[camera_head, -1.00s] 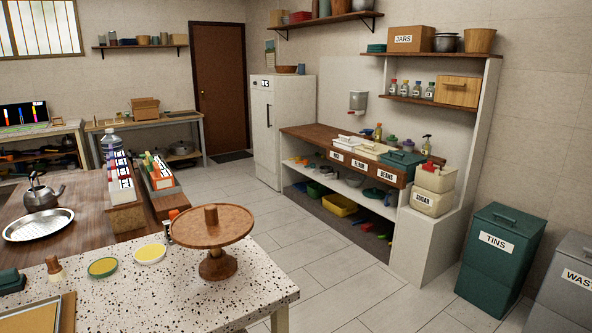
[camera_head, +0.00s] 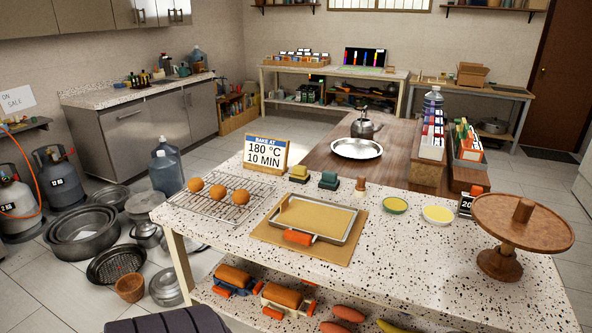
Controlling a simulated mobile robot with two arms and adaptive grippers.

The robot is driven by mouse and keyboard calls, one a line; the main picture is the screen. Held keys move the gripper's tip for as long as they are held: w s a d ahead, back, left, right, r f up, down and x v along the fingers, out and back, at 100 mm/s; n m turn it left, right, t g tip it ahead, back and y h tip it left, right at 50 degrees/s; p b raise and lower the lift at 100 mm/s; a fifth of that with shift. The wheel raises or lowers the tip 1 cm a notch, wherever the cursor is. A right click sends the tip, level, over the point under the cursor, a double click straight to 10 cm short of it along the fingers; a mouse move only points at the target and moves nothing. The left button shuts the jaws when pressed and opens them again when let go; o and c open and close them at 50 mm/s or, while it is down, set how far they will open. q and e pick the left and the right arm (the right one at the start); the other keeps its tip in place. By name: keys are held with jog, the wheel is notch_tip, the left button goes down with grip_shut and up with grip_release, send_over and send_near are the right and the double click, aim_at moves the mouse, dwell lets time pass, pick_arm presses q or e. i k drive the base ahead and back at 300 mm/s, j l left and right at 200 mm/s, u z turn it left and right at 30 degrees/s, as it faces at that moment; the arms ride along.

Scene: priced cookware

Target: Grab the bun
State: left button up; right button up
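Three round golden-brown buns sit in a slanting row on a wire cooling rack (camera_head: 259,207) at the left of the speckled counter (camera_head: 385,270). They are a left bun (camera_head: 195,184), a middle bun (camera_head: 218,191) and a right bun (camera_head: 240,197). The buns look separate from one another, with nothing covering them. Neither of my grippers is in view.
A tray (camera_head: 286,236) on a board lies right of the rack. A baking sign (camera_head: 266,152) stands behind the rack. A wooden cake stand (camera_head: 498,262) is at the right. Loaf-like items (camera_head: 282,295) sit on the shelf below. Pots (camera_head: 81,224) crowd the floor at left.

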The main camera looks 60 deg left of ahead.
aim_at(195, 184)
jog(key=u, duration=2.5)
jog(key=i+j+z, duration=0.1)
jog(key=z, duration=0.3)
jog(key=i+j+z, duration=0.1)
jog(key=z, duration=0.35)
jog(key=j+z, duration=0.2)
jog(key=z, duration=0.2)
jog(key=j+z, duration=0.2)
jog(key=z, duration=0.25)
jog(key=i+j, duration=0.05)
